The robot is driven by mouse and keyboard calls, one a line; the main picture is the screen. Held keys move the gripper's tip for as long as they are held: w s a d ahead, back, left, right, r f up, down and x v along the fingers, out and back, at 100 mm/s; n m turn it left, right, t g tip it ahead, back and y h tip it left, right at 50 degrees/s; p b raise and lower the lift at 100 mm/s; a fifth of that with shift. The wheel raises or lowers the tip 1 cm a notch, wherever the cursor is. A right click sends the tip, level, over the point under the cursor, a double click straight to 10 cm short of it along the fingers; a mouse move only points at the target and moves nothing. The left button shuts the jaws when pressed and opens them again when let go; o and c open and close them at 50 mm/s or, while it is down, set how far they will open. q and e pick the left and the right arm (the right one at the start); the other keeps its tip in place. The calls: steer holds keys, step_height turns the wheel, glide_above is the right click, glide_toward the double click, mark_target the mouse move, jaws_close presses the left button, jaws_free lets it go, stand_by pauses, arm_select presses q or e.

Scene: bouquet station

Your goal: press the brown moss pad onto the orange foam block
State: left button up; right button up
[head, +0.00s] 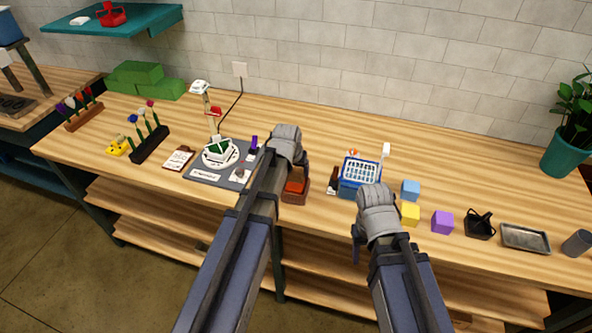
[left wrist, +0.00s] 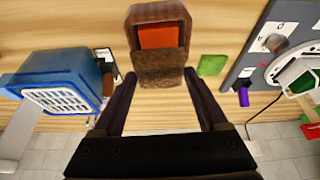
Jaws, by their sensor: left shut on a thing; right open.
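The orange foam block (head: 295,186) sits in a brown holder (head: 294,198) on the table; the block also shows at the top of the left wrist view (left wrist: 158,36). My left gripper (head: 302,162) is shut on the mottled brown moss pad (left wrist: 160,75), which spans its two fingers in the left wrist view. There the pad lies right by the orange block and covers part of the holder; I cannot tell whether they touch. In the head view the pad is hidden by my left arm. My right gripper (head: 357,244) is open and empty, near the table's front edge.
A blue basket (head: 360,178) stands right of the holder. Blue, yellow (head: 410,213) and purple (head: 442,221) cubes, a black caddy (head: 480,225) and a metal tray (head: 525,238) lie further right. A grey board (head: 205,175) is left. A green pad (left wrist: 212,65) lies beside the holder.

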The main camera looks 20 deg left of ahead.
arm_select(q)
steer(key=shift+a+f, duration=0.15)
steer(key=shift+a, duration=0.05)
steer(key=shift+d+f+b, duration=0.15)
steer(key=shift+f+b, duration=0.45)
steer(key=shift+b, duration=0.15)
steer(key=shift+f+b, duration=1.2)
steer(key=shift+f, duration=0.05)
steer(key=shift+f, duration=0.15)
steer(key=o, duration=1.2)
